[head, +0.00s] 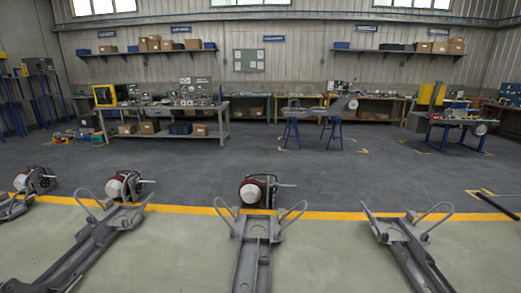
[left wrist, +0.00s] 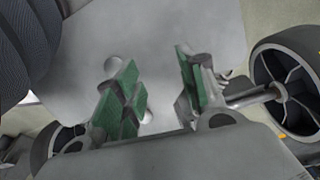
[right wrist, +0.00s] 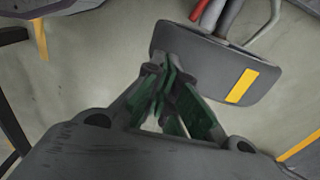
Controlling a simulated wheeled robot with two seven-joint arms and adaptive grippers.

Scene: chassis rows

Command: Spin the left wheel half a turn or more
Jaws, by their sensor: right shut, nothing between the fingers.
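In the left wrist view a dark spoked wheel (left wrist: 292,80) on a metal axle stands to the right of my left gripper (left wrist: 160,88). Part of another dark wheel (left wrist: 58,148) shows at the lower left, mostly hidden by the gripper body. I cannot tell which of these is the left wheel. My left gripper is open, its green pads apart with nothing between them, over a pale grey plate (left wrist: 180,25). My right gripper (right wrist: 166,88) is shut and empty, in front of a grey plate with a yellow stripe. Neither gripper shows in the head view.
Grey chassis frames lie in a row, including a centre one (head: 252,262) and a right one (head: 415,262). Workbenches (head: 175,112) line the back. The grey floor between is mostly clear.

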